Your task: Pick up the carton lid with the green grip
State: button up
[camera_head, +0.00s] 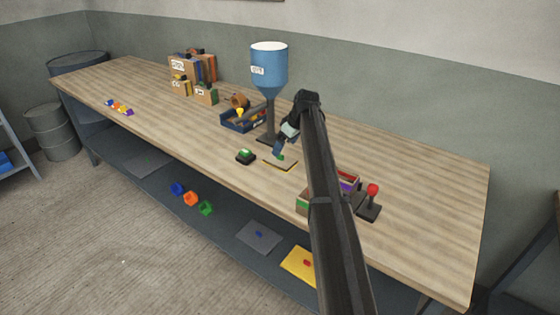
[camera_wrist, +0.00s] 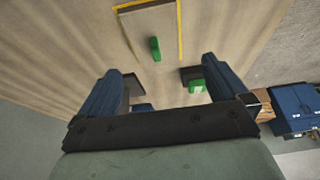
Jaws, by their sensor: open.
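A flat tan lid with a small upright green grip (camera_head: 281,157) lies on the bench near the middle, below the blue hopper, inside or edged by a yellow line. In the wrist view the tan lid (camera_wrist: 143,20) is at the top, and its green grip (camera_wrist: 155,48) stands ahead of the gap between the fingers. My gripper (camera_head: 279,152) is open and empty, close to the grip in the head view; the arm hides part of the bench. In the wrist view both blue fingers of my gripper (camera_wrist: 160,68) are apart, with nothing between them.
A black-based green button (camera_head: 245,156) sits left of the lid. The blue hopper (camera_head: 269,68) stands behind on a post beside a blue bin (camera_head: 236,125). A red-knobbed lever (camera_head: 371,196) stands right. Grey (camera_head: 259,238) and yellow (camera_head: 297,266) panels lie on the lower shelf.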

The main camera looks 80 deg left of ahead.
jog(key=shift+a+x, duration=0.15)
jog(key=shift+x, duration=1.75)
jog(key=shift+a+x, duration=0.2)
jog(key=shift+x, duration=1.65)
jog(key=shift+w+r, duration=0.1)
jog(key=c, duration=1)
jog(key=shift+o, duration=0.2)
jog(key=shift+r, duration=0.1)
jog(key=r, duration=0.9)
jog(key=shift+w, duration=0.4)
jog(key=w+d+r+m, duration=0.1)
jog(key=w+d+r, duration=0.1)
jog(key=w+d, duration=0.55)
jog(key=w+d+r+m, duration=0.15)
jog(key=w+d, duration=0.25)
jog(key=w, duration=0.7)
jog(key=s+d+n, duration=0.1)
jog(key=d+n, duration=0.1)
jog(key=d, duration=0.6)
jog(key=shift+s, duration=0.25)
